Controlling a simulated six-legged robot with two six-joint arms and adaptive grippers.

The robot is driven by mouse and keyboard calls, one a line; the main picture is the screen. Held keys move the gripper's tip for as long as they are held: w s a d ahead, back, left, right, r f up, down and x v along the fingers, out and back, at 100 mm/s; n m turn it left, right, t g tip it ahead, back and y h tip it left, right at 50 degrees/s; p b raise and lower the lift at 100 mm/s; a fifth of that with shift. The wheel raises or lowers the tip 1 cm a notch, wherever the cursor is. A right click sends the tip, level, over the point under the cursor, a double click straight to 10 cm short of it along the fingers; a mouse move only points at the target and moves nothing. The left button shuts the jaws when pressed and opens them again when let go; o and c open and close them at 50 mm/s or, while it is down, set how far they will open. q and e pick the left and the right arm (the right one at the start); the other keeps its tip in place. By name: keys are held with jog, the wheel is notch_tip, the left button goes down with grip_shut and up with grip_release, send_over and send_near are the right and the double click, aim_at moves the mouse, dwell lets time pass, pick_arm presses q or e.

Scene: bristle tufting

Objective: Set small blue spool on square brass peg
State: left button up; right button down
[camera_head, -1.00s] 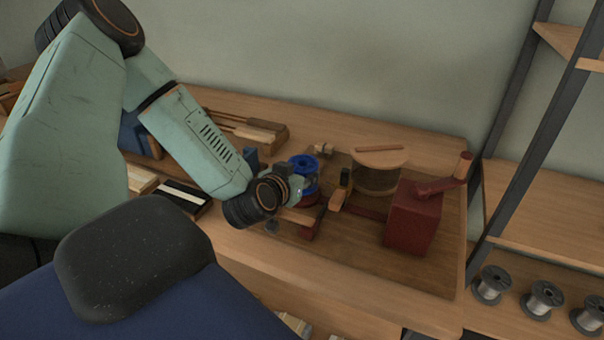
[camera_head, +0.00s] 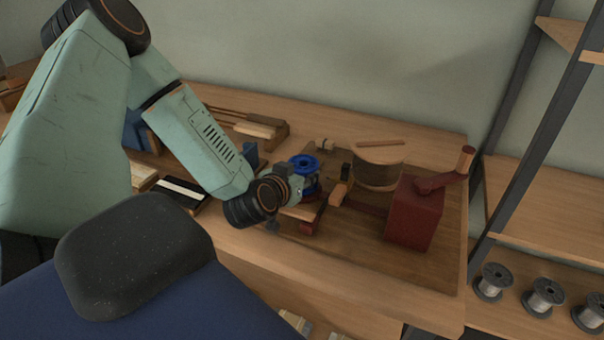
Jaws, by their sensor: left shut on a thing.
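The small blue spool (camera_head: 304,164) stands roughly upright over the dark red fixture (camera_head: 309,222) on the wooden board. My left gripper (camera_head: 294,183) comes in from the left and is shut on the spool, covering part of its near side. The square brass peg cannot be made out; the spool and gripper hide the spot below. I cannot tell whether the spool is around a peg or just above the fixture. My right gripper is not in view.
A red block with a crank handle (camera_head: 414,212) and a round wooden drum (camera_head: 377,170) stand right of the spool. Wooden trays lie behind my left arm. Wire spools (camera_head: 492,282) sit on the low shelf at right.

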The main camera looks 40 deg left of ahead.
pick_arm(q)
jog(key=shift+f, duration=0.25)
dwell(0.3)
jog(key=o, duration=1.3)
